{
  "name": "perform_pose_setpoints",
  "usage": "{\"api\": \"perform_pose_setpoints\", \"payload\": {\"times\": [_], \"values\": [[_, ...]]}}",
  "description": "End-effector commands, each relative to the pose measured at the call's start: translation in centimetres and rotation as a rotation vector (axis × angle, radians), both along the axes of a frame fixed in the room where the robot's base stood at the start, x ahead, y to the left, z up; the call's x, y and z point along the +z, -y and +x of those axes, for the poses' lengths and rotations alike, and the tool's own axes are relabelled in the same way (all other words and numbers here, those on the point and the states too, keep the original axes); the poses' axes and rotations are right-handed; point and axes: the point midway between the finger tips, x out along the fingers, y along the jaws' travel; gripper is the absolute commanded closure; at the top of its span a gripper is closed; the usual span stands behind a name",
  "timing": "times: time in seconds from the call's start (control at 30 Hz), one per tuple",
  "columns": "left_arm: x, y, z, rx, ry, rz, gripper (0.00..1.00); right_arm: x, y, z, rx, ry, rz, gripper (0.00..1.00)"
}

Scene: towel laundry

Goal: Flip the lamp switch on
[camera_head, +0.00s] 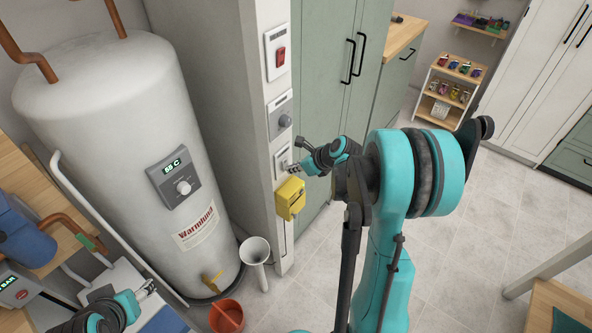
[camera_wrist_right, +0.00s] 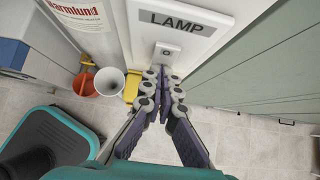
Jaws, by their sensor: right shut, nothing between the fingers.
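The lamp switch is a small toggle (camera_wrist_right: 168,51) on a white plate (camera_wrist_right: 205,27) labelled LAMP in the right wrist view. In the head view its plate (camera_head: 281,158) is the lowest of the wall plates on the pillar, partly behind my gripper. My right gripper (camera_head: 291,168) is shut and empty, its fingertips just in front of the plate. In the wrist view its fingertips (camera_wrist_right: 164,78) lie just below the toggle; I cannot tell whether they touch it. My left gripper (camera_head: 149,288) is at the lower left, too small to read.
A yellow box (camera_head: 290,199) is mounted right below the lamp plate. Above it are a dial plate (camera_head: 281,116) and a red switch (camera_head: 281,57). A white water heater (camera_head: 110,110) stands left. Green cabinets (camera_head: 330,75) stand right. A white funnel-like container (camera_head: 255,250) and a red bucket (camera_head: 227,317) stand below.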

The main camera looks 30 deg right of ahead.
Motion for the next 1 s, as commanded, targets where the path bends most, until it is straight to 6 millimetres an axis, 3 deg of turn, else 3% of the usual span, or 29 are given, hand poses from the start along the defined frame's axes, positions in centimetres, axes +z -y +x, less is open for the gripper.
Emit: {"api": "perform_pose_setpoints", "payload": {"times": [0.47,1.0], "values": [[-0.3,0.0,0.0,0.0,0.0,0.0,0.43,-0.2,-0.2,0.5,0.001,0.0,-0.001,1.0],[0.8,0.0,0.0,0.0,0.0,0.0,0.43,1.4,-0.2,0.5,0.0,0.002,0.001,1.0]]}}
